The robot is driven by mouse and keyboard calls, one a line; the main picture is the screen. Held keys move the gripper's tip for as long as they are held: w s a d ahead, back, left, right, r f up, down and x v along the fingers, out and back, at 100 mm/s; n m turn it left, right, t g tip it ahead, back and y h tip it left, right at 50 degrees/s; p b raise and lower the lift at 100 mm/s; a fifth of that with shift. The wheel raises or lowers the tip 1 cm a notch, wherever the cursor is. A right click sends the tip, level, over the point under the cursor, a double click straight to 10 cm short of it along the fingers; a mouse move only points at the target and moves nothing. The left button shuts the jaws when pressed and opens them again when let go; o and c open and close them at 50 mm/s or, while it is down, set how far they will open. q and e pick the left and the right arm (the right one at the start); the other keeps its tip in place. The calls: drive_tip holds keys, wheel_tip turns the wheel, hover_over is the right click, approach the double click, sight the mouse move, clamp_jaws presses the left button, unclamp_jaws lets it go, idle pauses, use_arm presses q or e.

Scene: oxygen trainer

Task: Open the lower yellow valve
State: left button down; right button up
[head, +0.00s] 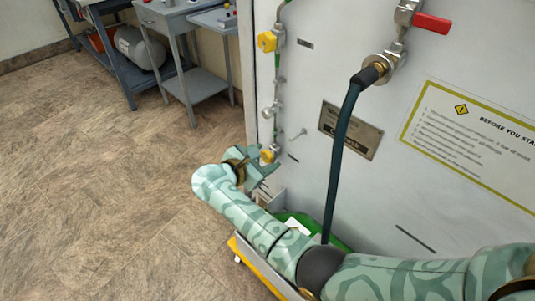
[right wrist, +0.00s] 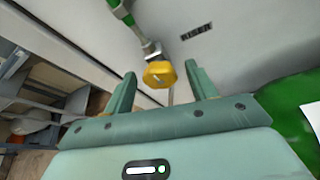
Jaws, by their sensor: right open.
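The lower yellow valve (head: 268,155) is a small knob low on the pipe near the left edge of the grey panel. In the right wrist view the yellow knob (right wrist: 160,73) lies between the two fingers, near their tips, with gaps to both sides. My right gripper (head: 268,167) is open at the knob; it also shows in the right wrist view (right wrist: 163,82). I cannot tell whether a finger touches the knob. An upper yellow valve (head: 267,41) sits higher on the same pipe. My left gripper is not in view.
A dark hose (head: 344,150) hangs from a fitting below a red lever (head: 431,23). A green object (head: 296,221) stands at the panel's foot near my right arm. A grey cart (head: 188,55) stands at the back left. The floor on the left is clear.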

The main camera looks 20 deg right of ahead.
drive_tip(key=c, duration=1)
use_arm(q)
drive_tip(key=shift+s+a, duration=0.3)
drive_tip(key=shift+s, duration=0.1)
